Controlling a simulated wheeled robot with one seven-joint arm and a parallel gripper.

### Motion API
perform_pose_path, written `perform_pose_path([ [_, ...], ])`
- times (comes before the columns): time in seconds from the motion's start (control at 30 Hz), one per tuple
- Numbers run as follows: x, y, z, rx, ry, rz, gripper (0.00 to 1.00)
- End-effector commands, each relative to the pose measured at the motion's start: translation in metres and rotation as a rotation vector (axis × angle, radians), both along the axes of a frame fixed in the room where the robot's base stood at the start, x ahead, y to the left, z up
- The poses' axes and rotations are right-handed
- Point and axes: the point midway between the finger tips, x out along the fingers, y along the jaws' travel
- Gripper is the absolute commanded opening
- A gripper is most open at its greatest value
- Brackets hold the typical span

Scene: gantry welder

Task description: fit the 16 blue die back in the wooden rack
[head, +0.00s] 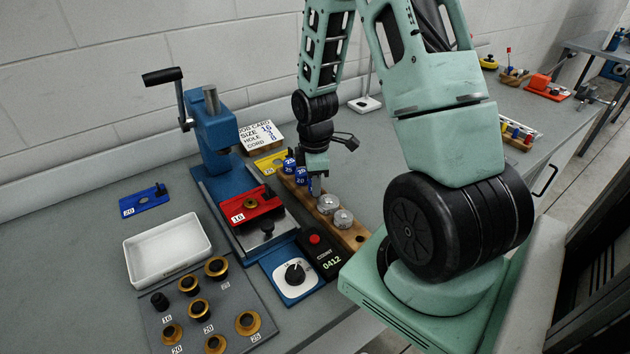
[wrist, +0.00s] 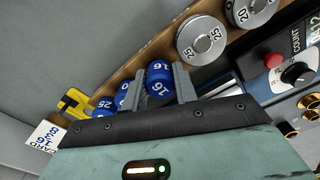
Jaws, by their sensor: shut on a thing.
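My gripper (head: 316,184) is over the wooden rack (head: 356,237), pointing down. In the wrist view my gripper (wrist: 157,86) is shut on the blue die marked 16 (wrist: 159,76), which sits between its fingers. The rack (wrist: 131,62) runs diagonally under it. Two other blue dies, one marked 25 (wrist: 104,103), stand in the rack beside the held die. On its other side stand two silver dies (head: 328,204), marked 25 and 20 in the wrist view. I cannot tell whether the held die's lower end is in a rack hole.
A blue press (head: 212,130) with a red holder marked 16 (head: 257,205) stands left of the rack. A counter box (head: 320,254), a white tray (head: 167,250), a plate of brass-coloured dies (head: 245,322) and a job card (head: 262,135) are nearby.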

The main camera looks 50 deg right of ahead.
Motion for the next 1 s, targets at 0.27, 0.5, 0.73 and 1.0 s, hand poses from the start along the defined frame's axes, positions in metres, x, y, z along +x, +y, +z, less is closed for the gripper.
perform_pose_path([
  [0.27,0.0,0.0,-0.006,0.0,0.0,-0.001,0.02],
  [0.5,0.0,0.0,-0.011,0.0,0.0,-0.001,0.02],
  [0.73,-0.001,0.0,-0.011,0.001,0.002,0.0,0.54],
  [1.0,-0.003,0.0,-0.01,0.002,0.007,-0.001,0.54],
])
